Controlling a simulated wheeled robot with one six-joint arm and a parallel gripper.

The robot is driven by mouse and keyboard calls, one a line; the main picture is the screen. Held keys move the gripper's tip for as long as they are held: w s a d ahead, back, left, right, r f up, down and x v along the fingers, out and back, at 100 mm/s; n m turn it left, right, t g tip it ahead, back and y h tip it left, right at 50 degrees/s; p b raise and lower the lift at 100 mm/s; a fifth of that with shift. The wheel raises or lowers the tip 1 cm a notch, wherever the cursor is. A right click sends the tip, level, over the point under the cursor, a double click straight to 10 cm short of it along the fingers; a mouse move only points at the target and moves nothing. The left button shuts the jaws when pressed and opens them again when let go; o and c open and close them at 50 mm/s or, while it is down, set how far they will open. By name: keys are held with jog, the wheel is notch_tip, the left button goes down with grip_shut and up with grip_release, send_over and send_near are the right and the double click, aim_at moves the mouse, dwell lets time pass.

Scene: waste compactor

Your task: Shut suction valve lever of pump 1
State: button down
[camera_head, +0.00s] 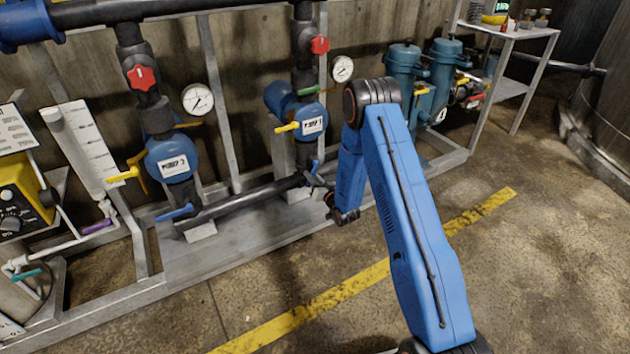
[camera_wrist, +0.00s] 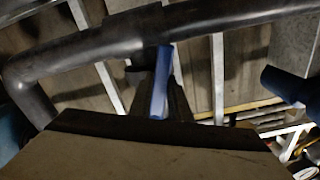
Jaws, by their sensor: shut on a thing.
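Pump 1 (camera_head: 313,125) is the right of two blue pumps, with a white label I read as 1. A blue lever (camera_head: 315,167) shows low beside it, at the right end of the dark lower pipe. In the wrist view the blue lever (camera_wrist: 160,84) stands out from the dark pipe (camera_wrist: 120,36) towards the camera, between dark fingers. My gripper (camera_head: 318,183) is at this lever and shut on it. My wrist and the gripper's dark parts hide much of the lever and valve, so I cannot tell its exact angle.
Pump 2 (camera_head: 172,160) stands to the left with its own blue lever (camera_head: 175,213). A yellow lever (camera_head: 288,127) and a green lever (camera_head: 308,91) are above on pump 1's line. Blue filter housings (camera_head: 402,70) stand behind my arm. The floor in front is clear.

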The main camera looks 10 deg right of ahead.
jog(key=m, duration=0.1)
jog(key=a+m, duration=0.1)
jog(key=r+m, duration=0.1)
jog(key=shift+s+a+m, duration=0.3)
jog(key=shift+a, duration=0.05)
jog(key=m, duration=0.1)
jog(key=r+m, duration=0.1)
jog(key=a+m, duration=0.1)
jog(key=shift+s+r+m, duration=0.2)
jog(key=shift+r+m, duration=0.05)
jog(key=shift+m, duration=0.05)
jog(key=shift+s+a+r+m, duration=0.15)
jog(key=shift+r+m, duration=0.35)
jog(key=shift+m, duration=0.55)
jog(key=shift+w+a+r+m, duration=0.15)
jog(key=shift+r+m, duration=0.35)
jog(key=shift+m, duration=0.6)
jog(key=shift+s+a+r+m, duration=0.15)
jog(key=shift+r+m, duration=0.35)
jog(key=shift+m, duration=0.55)
jog(key=c, duration=1.6)
grip_release()
jog(key=shift+c, duration=0.2)
jog(key=v, duration=1.7)
jog(key=shift+s, duration=0.15)
